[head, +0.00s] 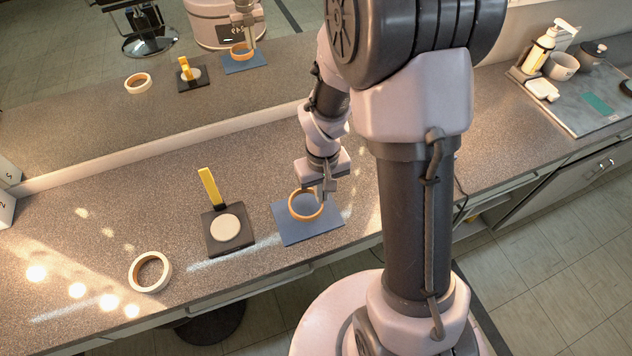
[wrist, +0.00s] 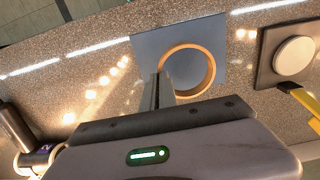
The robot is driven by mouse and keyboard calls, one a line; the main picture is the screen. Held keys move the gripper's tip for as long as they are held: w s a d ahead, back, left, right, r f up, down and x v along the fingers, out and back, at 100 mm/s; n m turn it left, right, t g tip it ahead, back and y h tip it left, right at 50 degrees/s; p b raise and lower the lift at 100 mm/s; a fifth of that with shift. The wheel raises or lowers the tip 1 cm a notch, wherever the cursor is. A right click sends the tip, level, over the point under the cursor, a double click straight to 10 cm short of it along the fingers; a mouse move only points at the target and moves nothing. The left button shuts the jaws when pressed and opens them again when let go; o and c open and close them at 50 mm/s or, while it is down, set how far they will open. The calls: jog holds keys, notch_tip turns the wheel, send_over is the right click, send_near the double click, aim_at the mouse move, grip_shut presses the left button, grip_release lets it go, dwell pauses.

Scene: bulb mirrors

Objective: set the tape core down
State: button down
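The tape core, an orange-brown ring (head: 291,209), is over the blue mat (head: 309,235) on the counter. It also shows in the wrist view (wrist: 211,84), in front of the blue mat (wrist: 146,44). My gripper (head: 327,194) reaches down at the ring's right side in the head view. In the wrist view my fingers (wrist: 159,88) look closed together on the ring's wall. The ring looks level and within the mat's outline. I cannot tell whether its underside touches the mat or hangs slightly above it.
A cream ring (head: 135,275) lies farther left. The mirror (head: 90,110) runs behind. A tray (head: 570,110) with a bottle and bowls sits right.

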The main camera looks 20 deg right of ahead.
jog(key=f+b, duration=0.1)
jog(key=f, duration=0.2)
jog(key=shift+s, duration=0.2)
jog(key=shift+a+r, duration=0.1)
jog(key=shift+a, duration=0.1)
jog(key=shift+s+d+r, duration=0.1)
jog(key=shift+s, duration=0.05)
jog(key=c, duration=1.7)
grip_release()
